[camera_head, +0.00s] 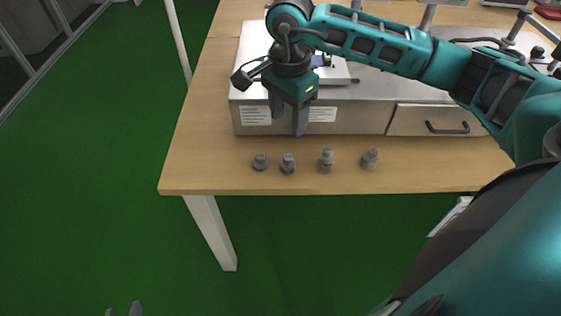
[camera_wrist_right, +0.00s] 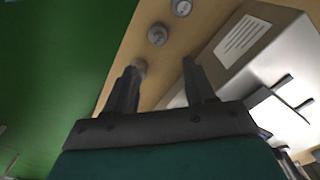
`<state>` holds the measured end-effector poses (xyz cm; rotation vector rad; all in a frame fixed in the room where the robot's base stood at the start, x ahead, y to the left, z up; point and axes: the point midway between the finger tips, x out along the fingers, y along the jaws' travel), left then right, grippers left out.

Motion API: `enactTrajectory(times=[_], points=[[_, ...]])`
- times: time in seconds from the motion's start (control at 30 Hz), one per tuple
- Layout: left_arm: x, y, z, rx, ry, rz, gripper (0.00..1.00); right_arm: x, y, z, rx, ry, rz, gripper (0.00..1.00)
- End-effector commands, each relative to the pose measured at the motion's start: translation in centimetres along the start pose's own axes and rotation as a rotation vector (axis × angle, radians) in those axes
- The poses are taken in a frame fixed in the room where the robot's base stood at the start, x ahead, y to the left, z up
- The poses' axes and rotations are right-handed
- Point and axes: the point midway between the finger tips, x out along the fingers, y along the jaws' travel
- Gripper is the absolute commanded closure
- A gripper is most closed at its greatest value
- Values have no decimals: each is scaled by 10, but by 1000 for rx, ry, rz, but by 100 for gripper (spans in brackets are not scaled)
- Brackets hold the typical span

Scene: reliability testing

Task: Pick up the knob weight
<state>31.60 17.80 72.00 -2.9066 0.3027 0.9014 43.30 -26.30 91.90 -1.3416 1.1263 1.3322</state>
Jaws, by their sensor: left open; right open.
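Several grey knob weights stand upright in a row near the table's front edge: one at the left end (camera_head: 260,162), one beside it (camera_head: 288,164), a taller one (camera_head: 326,160) and one at the right end (camera_head: 370,158). My right gripper (camera_head: 288,120) is open and empty, pointing down above and behind the two left weights. In the right wrist view, its fingers (camera_wrist_right: 160,68) are apart; a weight (camera_wrist_right: 139,65) is partly hidden by the left finger, and two more (camera_wrist_right: 157,34) show beyond. Only the tips of my left gripper (camera_head: 123,310) show, open, at the bottom left.
A metal-fronted apparatus (camera_head: 360,118) with a black drawer handle (camera_head: 447,128) stands right behind the weights. The wooden table (camera_head: 200,160) is bare at its left and along the front strip. Green floor (camera_head: 90,190) lies beyond the table edge.

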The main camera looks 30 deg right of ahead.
Motion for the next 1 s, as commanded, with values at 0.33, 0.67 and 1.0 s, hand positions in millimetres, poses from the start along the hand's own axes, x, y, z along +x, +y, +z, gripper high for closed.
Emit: enactTrajectory(times=[0.33,0.67,1.0], points=[[0,1,4,-1,-5,2,57,60,1,2,0,-5,3,46],[0,1,3,-1,-5,2,57,95,4,4,0,-8,5,46],[0,1,4,-1,-4,2,57,119,3,3,0,-6,0,46]])
